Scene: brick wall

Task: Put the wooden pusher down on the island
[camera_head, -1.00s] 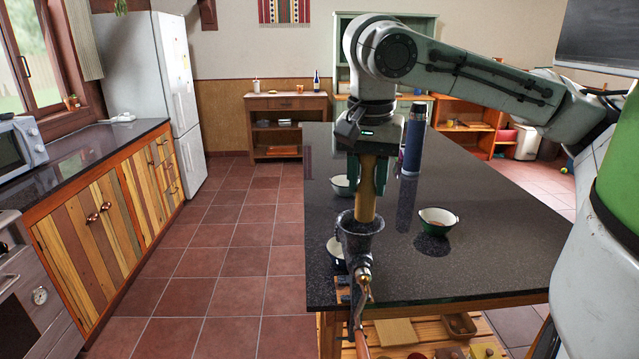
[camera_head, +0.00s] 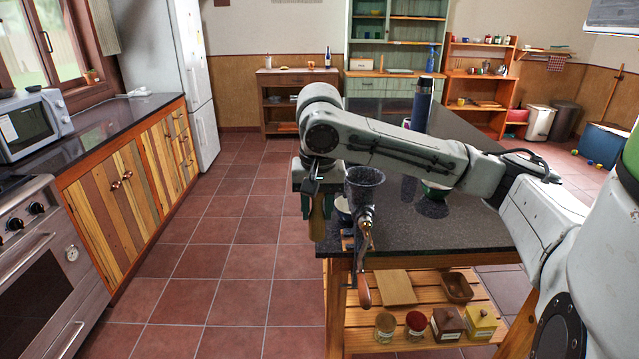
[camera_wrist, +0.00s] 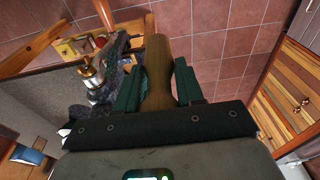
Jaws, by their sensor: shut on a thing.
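The wooden pusher (camera_head: 317,222) is a brown wooden rod. My gripper (camera_head: 316,205) is shut on it, with the pusher pointing down from the green fingers. In the wrist view the pusher (camera_wrist: 157,72) runs between both fingers. The gripper is left of the metal hand-cranked grinder (camera_head: 364,190), apparently over the floor just outside the island's left edge. The island (camera_head: 430,238) has a dark speckled top on a wooden frame. The grinder is clamped at its near left corner, and it also shows in the wrist view (camera_wrist: 92,74).
A dark blue bottle (camera_head: 421,108) stands on the island's far part. A light bowl (camera_head: 343,207) sits behind the grinder. The front right of the top is bare. Jars and boxes stand on the shelf below (camera_head: 480,348).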

